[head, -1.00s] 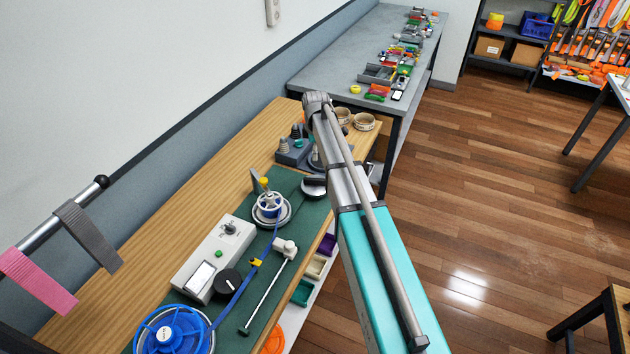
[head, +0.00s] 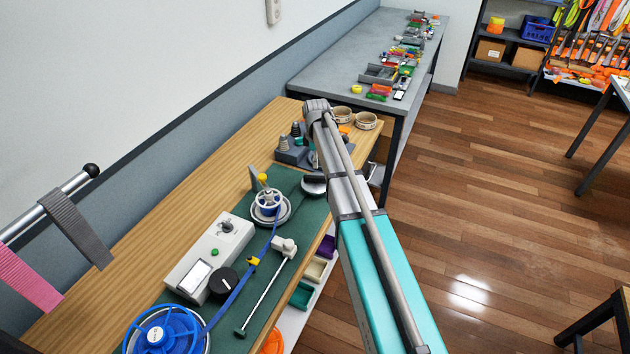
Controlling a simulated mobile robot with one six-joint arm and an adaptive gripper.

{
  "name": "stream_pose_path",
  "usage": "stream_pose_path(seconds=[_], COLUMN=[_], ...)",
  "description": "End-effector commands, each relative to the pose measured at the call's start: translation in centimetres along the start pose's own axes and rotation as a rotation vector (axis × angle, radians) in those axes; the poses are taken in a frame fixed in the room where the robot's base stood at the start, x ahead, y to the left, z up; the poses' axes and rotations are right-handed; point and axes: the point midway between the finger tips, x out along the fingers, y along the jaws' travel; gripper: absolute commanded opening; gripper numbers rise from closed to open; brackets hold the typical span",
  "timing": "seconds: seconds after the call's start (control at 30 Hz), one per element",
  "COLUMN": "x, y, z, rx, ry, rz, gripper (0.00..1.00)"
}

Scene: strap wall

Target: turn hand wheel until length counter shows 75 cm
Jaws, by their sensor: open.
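A small white spoked wheel (head: 268,203) with blue strap wound on its hub stands on the green mat. A yellow knob (head: 262,178) shows at its far side; it looks like the hand wheel. A pale grey box (head: 227,238) with a white display (head: 194,277), a green button and a black dial (head: 222,280) is nearer; I take it for the length counter. The display is too small to read. A blue strap (head: 232,291) runs from a large blue reel (head: 165,333) to the wheel. My gripper is not visible; only arm links show, right of the wheel.
A slim metal rod (head: 265,290) with a white head lies right of the strap. A dark round piece (head: 313,185) and grey cones (head: 290,145) stand beyond the wheel. Small coloured bins (head: 302,294) hang at the bench edge. Bare wooden bench (head: 190,195) runs along the wall.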

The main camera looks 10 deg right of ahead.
Motion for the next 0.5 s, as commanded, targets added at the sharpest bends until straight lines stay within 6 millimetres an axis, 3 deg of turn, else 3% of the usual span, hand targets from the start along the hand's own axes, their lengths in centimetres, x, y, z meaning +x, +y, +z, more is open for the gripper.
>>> stream_pose_path(seconds=[0.5], x=[3.0], y=[0.0], z=[0.1], rx=[0.001], ry=[0.000], rz=[0.000], gripper=[0.57])
